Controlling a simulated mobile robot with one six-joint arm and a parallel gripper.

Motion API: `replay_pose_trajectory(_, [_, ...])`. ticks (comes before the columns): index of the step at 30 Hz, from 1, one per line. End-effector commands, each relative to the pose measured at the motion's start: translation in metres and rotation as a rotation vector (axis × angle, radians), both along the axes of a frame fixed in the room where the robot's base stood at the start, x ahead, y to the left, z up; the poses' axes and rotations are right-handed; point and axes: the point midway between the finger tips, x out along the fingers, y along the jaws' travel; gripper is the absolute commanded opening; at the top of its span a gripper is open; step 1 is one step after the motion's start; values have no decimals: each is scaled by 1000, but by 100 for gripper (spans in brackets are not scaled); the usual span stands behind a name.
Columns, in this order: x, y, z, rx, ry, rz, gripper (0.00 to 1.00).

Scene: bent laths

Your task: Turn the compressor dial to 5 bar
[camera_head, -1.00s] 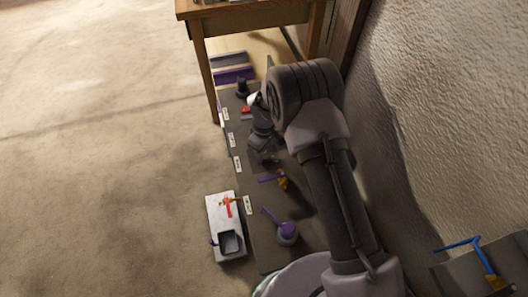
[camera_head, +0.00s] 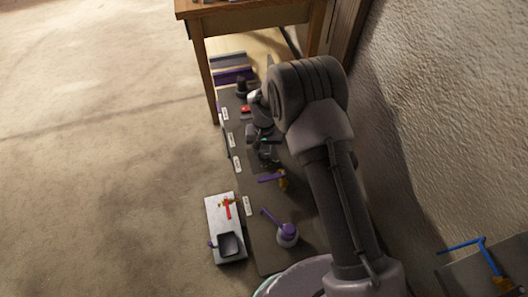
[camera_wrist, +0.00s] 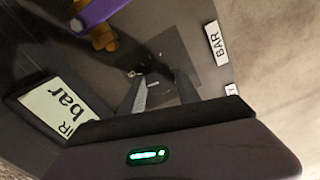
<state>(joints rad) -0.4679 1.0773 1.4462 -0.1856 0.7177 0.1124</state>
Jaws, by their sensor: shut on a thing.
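The compressor dial (camera_wrist: 157,82) is a small dark shape on a square grey plate (camera_wrist: 178,48) in the wrist view. Much of it is hidden between the fingers, and I cannot read its setting. My gripper (camera_wrist: 163,92) is shut on the dial, its two fingers on either side. In the head view my gripper (camera_head: 264,153) is small and dark over the dark panel, partly hidden by my arm. A tilted display (camera_wrist: 60,108) with "bar" in large letters stands left of the fingers. A label (camera_wrist: 216,43) reading "BAR" lies on the right.
A purple-handled brass valve (camera_head: 282,180) sits close to the gripper; its purple lever (camera_wrist: 97,12) shows in the wrist view. A purple-topped fitting (camera_head: 288,232) and a white box with a red lever (camera_head: 224,215) are nearer. A wooden table (camera_head: 250,20) stands behind. The wall is right; floor is open left.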

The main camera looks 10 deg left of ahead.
Motion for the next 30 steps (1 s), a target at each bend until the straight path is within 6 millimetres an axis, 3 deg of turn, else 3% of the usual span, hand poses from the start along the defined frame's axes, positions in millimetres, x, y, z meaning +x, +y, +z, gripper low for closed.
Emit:
replay_pose_trajectory(15, [0,0,0,0,0,-315,0])
replay_pose_trajectory(30, [0,0,0,0,0,-376,0])
